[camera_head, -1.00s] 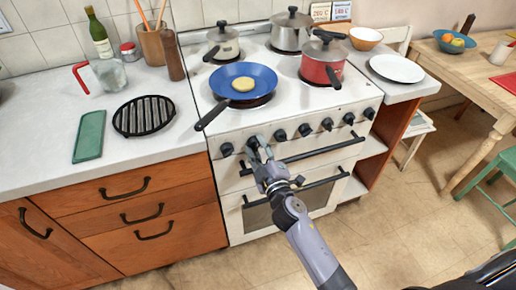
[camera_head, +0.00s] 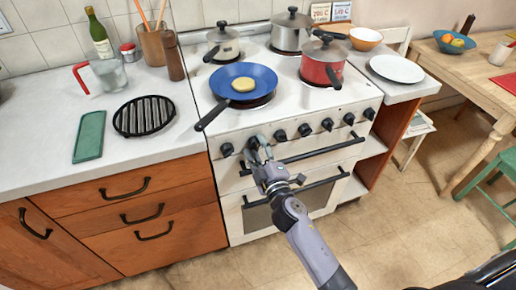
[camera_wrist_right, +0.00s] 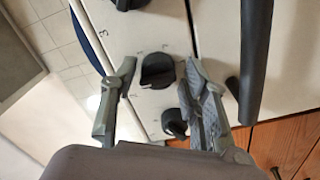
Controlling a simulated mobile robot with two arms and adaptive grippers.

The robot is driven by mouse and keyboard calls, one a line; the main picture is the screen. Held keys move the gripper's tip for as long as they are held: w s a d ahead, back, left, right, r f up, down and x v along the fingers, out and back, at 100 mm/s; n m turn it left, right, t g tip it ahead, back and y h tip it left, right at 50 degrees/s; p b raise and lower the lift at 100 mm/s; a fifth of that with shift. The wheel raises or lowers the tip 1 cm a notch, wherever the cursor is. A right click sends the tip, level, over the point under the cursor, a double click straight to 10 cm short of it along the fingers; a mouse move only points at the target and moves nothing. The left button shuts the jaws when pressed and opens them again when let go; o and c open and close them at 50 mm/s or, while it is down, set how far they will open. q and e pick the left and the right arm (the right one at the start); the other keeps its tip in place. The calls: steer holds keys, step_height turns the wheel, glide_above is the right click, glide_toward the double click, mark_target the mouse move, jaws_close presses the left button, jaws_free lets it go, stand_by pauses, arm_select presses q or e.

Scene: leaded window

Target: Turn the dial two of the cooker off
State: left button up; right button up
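The white cooker (camera_head: 310,105) has a row of black dials along its front panel. Dial two from the left (camera_wrist_right: 158,71) sits between the two fingers of my right gripper (camera_wrist_right: 160,72) in the wrist view. Gaps show on both sides of it, so the fingers look open around it. Its exact pointer setting is hard to read. In the head view my right gripper (camera_head: 258,150) is at the panel and partly hides this dial. The first dial (camera_head: 227,149) is to its left and the third (camera_head: 280,135) to its right. My left gripper is out of view.
A long black oven handle (camera_head: 320,151) runs just below the dials, close to my right gripper. A blue pan (camera_head: 258,77) on the hob has its handle (camera_head: 210,115) sticking out over the front left edge. Wooden drawers (camera_head: 150,205) stand to the left.

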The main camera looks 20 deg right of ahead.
steer(key=shift+o, duration=0.6)
steer(key=shift+s, duration=0.1)
steer(key=s, duration=1.1)
steer(key=shift+s+d, duration=0.25)
steer(key=shift+s, duration=0.15)
